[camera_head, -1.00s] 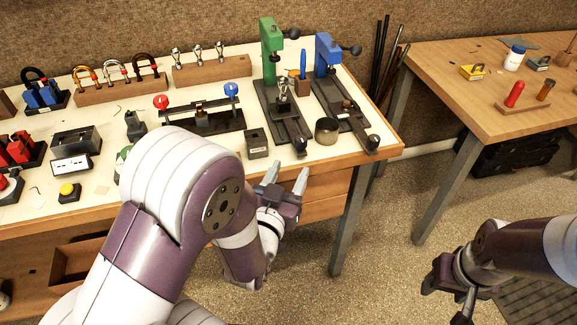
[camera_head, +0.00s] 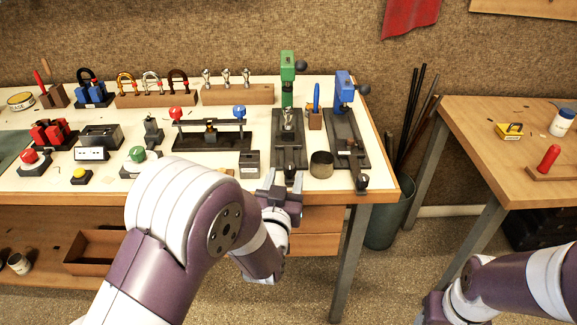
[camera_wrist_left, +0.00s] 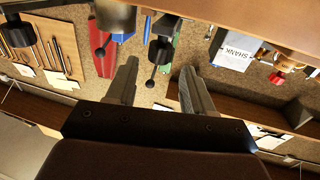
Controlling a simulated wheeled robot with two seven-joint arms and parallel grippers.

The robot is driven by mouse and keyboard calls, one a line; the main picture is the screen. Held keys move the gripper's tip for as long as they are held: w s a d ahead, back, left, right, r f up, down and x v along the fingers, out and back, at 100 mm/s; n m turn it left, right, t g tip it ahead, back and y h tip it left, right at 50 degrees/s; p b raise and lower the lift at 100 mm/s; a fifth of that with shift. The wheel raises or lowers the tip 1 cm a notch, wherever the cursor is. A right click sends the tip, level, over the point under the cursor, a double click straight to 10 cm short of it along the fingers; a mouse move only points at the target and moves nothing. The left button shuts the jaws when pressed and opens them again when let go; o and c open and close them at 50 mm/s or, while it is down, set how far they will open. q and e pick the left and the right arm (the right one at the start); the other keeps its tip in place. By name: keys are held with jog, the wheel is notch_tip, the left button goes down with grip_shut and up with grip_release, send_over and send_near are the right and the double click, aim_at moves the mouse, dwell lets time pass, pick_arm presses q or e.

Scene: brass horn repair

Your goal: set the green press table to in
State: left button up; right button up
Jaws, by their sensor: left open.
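The green press (camera_head: 288,68) stands near the back of the bench. Its dark base and sliding table (camera_head: 289,140) run toward the front edge, ending in a dark knob (camera_head: 291,178). A small metal part (camera_head: 288,118) sits on its table. My left gripper (camera_head: 284,176) is open at the bench's front edge, its fingers pointing at the bench on either side of the knob in the picture. In the left wrist view, the knob (camera_wrist_left: 162,50) shows beyond and between the open fingers (camera_wrist_left: 158,88); contact cannot be told. My right gripper (camera_head: 432,308) is partly cut off at the bottom.
The blue press (camera_head: 344,90) stands right of the green one, with a round metal cup (camera_head: 321,164) between their front ends. A small grey block (camera_head: 249,164) lies left of the green press. A second table (camera_head: 490,150) stands at the right, past a gap.

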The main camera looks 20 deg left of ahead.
aim_at(289, 170)
pick_arm(q)
jog(key=w, duration=0.5)
jog(key=shift+a, duration=0.1)
grip_shut()
jog(key=shift+w+a+f+b, duration=0.1)
jog(key=shift+w+a+b, duration=0.1)
jog(key=shift+w, duration=0.5)
jog(key=shift+w+a+r+b, duration=0.1)
jog(key=shift+w+a+b, duration=0.15)
jog(key=shift+w, duration=0.45)
jog(key=shift+w+a+f+b, duration=0.1)
jog(key=shift+w+a+b, duration=0.1)
jog(key=shift+w, duration=0.5)
jog(key=shift+s, duration=0.1)
jog(key=shift+d, duration=0.1)
grip_release()
jog(key=s+d, duration=0.1)
jog(key=s, duration=1.1)
jog(key=shift+s, duration=0.35)
